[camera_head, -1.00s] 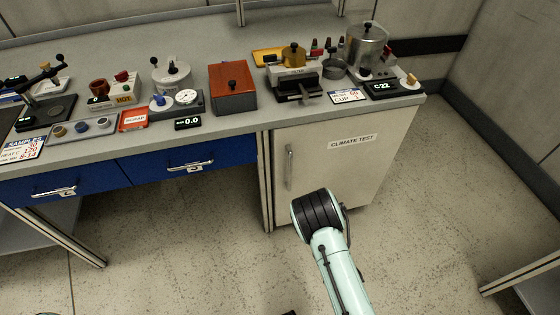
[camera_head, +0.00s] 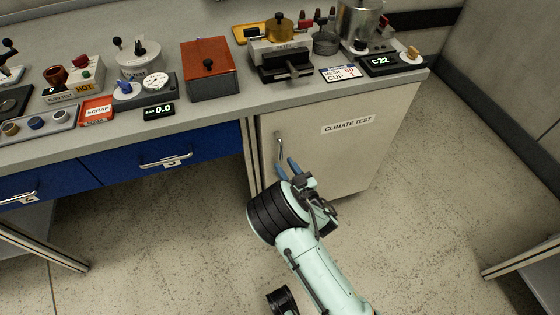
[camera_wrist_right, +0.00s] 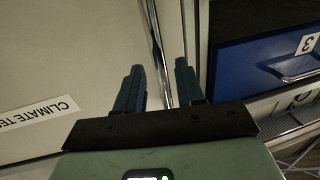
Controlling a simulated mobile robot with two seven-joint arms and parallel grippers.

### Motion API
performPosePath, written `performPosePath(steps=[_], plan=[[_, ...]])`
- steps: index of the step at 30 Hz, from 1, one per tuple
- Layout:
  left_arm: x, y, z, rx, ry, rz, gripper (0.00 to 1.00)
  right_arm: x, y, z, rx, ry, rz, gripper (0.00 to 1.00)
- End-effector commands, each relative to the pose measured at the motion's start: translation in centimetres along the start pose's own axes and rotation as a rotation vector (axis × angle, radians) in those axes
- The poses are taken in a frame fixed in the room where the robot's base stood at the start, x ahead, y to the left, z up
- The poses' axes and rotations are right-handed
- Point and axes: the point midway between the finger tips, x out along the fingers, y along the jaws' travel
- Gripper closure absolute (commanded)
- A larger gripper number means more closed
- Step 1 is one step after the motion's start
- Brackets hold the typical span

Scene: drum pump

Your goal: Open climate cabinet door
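The climate cabinet door (camera_head: 340,155) is a shut, cream panel with a "CLIMATE TEST" label, below the right end of the bench. Its vertical metal handle (camera_head: 279,150) is near the door's left edge. My right gripper (camera_head: 287,168) is in front of the door at the handle's lower part, its blue fingers apart. In the right wrist view my right gripper (camera_wrist_right: 160,88) is open, and the handle bar (camera_wrist_right: 158,50) runs down between the fingers. No contact can be made out. My left gripper is not in view.
Blue drawers (camera_head: 160,158) with bar handles lie left of the cabinet. The bench top (camera_head: 220,112) above carries an orange box (camera_head: 210,70) and several instruments. The floor (camera_head: 430,210) to the right of the cabinet is clear.

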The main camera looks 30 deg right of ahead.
Motion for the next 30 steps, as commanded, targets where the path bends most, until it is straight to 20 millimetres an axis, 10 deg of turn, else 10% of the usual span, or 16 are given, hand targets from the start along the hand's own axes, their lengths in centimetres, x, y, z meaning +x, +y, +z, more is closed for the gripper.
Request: performPosePath(steps=[18,22,30], plan=[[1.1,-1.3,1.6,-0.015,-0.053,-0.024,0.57,3.6,0.0,0.0,0.000,-0.001,0.001,0.62],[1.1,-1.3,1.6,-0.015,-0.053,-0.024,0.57,3.5,0.0,0.0,0.000,-0.001,0.000,1.00],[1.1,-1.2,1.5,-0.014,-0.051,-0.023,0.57,3.5,0.0,0.0,0.000,-0.001,-0.002,1.00]])
